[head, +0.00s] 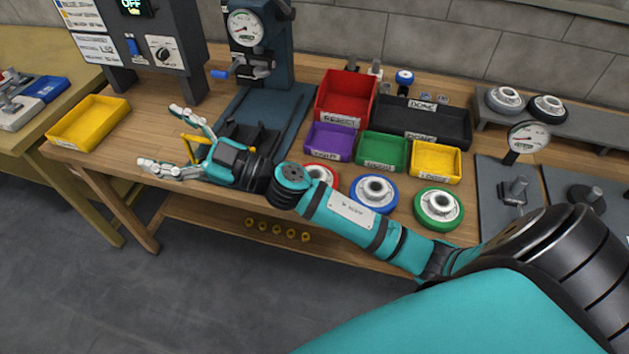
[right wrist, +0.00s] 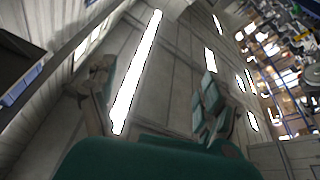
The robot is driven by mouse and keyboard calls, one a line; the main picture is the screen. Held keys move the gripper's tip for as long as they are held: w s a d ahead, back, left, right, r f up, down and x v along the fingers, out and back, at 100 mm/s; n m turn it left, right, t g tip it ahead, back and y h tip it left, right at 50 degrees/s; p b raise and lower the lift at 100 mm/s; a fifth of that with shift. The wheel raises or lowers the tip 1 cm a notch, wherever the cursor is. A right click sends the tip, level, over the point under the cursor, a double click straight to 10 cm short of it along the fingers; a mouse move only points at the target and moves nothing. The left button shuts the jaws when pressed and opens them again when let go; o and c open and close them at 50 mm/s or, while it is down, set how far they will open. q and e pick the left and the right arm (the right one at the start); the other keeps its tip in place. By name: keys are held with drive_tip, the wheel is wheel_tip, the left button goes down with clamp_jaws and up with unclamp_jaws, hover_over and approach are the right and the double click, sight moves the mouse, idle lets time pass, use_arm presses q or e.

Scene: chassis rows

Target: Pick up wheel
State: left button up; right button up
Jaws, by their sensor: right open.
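Three wheels lie in a row near the front edge of the wooden bench: a red-rimmed wheel (head: 321,174), partly hidden behind my right arm, a blue-rimmed wheel (head: 374,191) and a green-rimmed wheel (head: 438,206). A grey wheel (head: 504,99) and a black wheel (head: 547,107) sit on a raised shelf at the back right. My right gripper (head: 166,140) is open and empty over the left part of the bench, left of the wheels and apart from them. My left gripper is not in view.
A press with a gauge (head: 246,50) stands behind my right gripper. Red (head: 345,96), purple (head: 329,141), green (head: 382,151), yellow (head: 435,161) and black bins stand behind the wheels. A yellow tray (head: 88,122) is at the left. Fixtures (head: 513,190) stand at the right.

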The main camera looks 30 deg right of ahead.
drive_tip(key=s+a+n+g+y, duration=0.2)
drive_tip(key=a+n+g+y, duration=0.15)
drive_tip(key=n+g, duration=0.3)
drive_tip(key=m+g+h, duration=0.5)
drive_tip(key=g+h, duration=0.5)
drive_tip(key=h, duration=1.1)
approach(314, 172)
drive_tip(key=shift+t+y, duration=0.25)
drive_tip(key=f+p, duration=0.1)
drive_tip(key=f, duration=0.1)
drive_tip(key=s+f, duration=0.1)
drive_tip(key=f, duration=0.1)
drive_tip(key=shift+s+d+p, duration=0.1)
drive_tip(key=shift+s+p, duration=0.15)
drive_tip(key=shift+p, duration=0.15)
drive_tip(key=f, duration=0.2)
drive_tip(key=f+p, duration=0.1)
drive_tip(key=shift+s+d+f, duration=0.15)
drive_tip(key=shift+s+d, duration=0.1)
drive_tip(key=shift+s, duration=0.1)
drive_tip(key=shift+f, duration=0.4)
